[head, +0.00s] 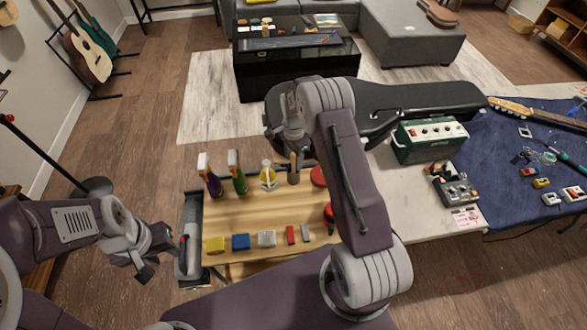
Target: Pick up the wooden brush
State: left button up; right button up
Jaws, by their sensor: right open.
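A slim upright thing with a brown, wood-coloured top, which looks like the wooden brush (293,170), stands at the back of the wooden cart top (240,212). It is between a clear bottle with a yellowish top (268,175) and a red round thing (318,177). My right gripper (296,146) is open and points down just above and behind it in the picture; I cannot tell if they touch. The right arm hides part of the cart's right side. My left gripper (150,268) is low at the cart's left side, away from the brush; its jaws are unclear.
A purple spray bottle (210,177) and a green one (237,175) stand left of the brush. Several sponges and blocks, including a yellow one (213,245), line the front.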

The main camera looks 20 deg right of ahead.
grip_shut()
